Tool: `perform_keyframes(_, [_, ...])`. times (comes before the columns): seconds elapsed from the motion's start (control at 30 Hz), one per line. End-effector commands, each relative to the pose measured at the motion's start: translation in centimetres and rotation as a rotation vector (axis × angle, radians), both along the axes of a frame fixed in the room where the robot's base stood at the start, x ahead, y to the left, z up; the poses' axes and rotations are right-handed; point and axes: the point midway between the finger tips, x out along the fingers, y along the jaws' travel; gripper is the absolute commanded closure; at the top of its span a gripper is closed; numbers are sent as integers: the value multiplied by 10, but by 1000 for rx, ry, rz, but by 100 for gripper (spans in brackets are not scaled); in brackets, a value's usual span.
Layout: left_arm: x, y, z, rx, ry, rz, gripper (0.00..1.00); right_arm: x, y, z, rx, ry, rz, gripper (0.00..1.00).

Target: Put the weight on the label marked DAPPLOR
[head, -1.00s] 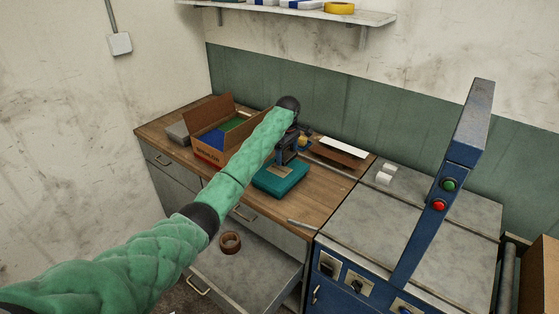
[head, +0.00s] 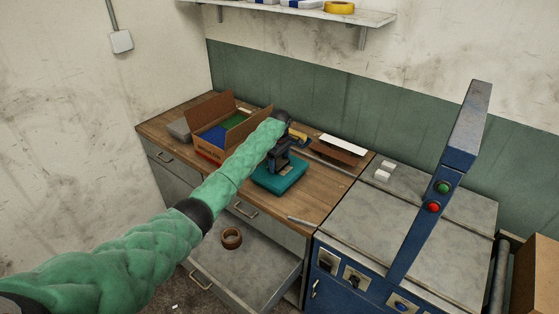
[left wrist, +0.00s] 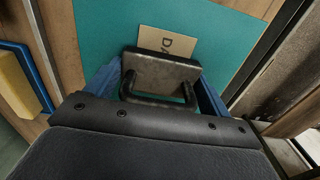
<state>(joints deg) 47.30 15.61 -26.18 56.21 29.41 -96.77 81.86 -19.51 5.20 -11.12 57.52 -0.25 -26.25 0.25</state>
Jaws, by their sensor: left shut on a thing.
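My left gripper (head: 276,164) is over the teal mat (head: 289,189) on the wooden counter. In the left wrist view its blue fingers (left wrist: 158,92) are shut on the handle of a dark grey metal weight (left wrist: 163,70). The weight is a flat block with a black handle. A tan label (left wrist: 170,40) lies on the teal mat (left wrist: 225,40), and the weight covers its lower part. I cannot tell whether the weight touches the label. My right gripper is not in view.
An open cardboard box (head: 208,152) stands left of the mat. A yellow block (left wrist: 18,82) lies beside it in the wrist view. A blue machine (head: 400,235) stands at the right.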

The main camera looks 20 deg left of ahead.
Motion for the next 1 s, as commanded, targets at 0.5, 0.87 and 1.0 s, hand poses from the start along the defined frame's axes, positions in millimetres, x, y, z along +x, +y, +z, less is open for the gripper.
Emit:
perform_keyframes(0.5, [0,0,-2,0,0,0,0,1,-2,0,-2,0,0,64])
perform_keyframes(0.87, [1,0,25,-1,-4,-1,0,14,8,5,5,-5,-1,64])
perform_keyframes(1.0, [1,0,52,-1,-4,-1,0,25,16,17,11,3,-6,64])
